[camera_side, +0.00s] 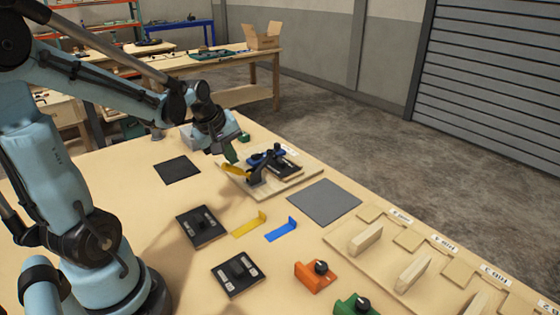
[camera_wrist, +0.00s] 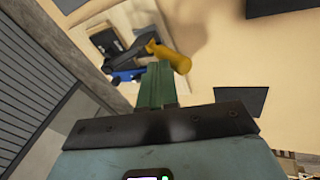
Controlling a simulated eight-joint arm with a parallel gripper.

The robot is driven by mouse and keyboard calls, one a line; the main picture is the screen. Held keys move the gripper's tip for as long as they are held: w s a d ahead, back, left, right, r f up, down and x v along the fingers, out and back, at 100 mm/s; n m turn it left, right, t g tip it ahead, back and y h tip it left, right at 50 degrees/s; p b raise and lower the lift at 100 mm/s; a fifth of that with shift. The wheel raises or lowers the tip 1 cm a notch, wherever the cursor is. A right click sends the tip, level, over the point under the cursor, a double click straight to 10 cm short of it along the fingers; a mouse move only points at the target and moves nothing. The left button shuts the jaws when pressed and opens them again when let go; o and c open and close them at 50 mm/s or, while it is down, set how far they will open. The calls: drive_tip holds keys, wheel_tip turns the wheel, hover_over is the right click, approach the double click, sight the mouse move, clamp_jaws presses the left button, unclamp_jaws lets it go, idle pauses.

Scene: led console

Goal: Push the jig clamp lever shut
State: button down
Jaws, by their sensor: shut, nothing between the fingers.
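The jig clamp (camera_side: 266,162) is black and blue and sits on a light wooden board (camera_side: 290,183) near the far edge of the table. Its lever has a yellow handle (camera_side: 236,170) that points to the left in the side view. In the wrist view the yellow handle (camera_wrist: 170,55) lies just beyond my fingertips, with the black arm of the clamp (camera_wrist: 125,50) to its left. My gripper (camera_side: 231,155) has green fingers, shut and empty, close to the yellow handle. They also show in the wrist view (camera_wrist: 157,80). I cannot tell whether they touch the handle.
A grey mat (camera_side: 324,201) lies right of the clamp board, and a dark square (camera_side: 177,169) lies to the left. Yellow (camera_side: 249,225) and blue (camera_side: 281,230) brackets and black fixtures (camera_side: 201,227) lie nearer. Orange (camera_side: 315,276) and green blocks stand at the front.

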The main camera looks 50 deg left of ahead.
sight(224, 166)
drive_tip(key=s+f+t, duration=0.2)
drive_tip(key=t, duration=0.1)
drive_tip(key=shift+s, duration=0.3)
drive_tip(key=shift+s+f, duration=0.75)
drive_tip(key=shift+f, duration=0.35)
drive_tip(key=shift+f, duration=0.15)
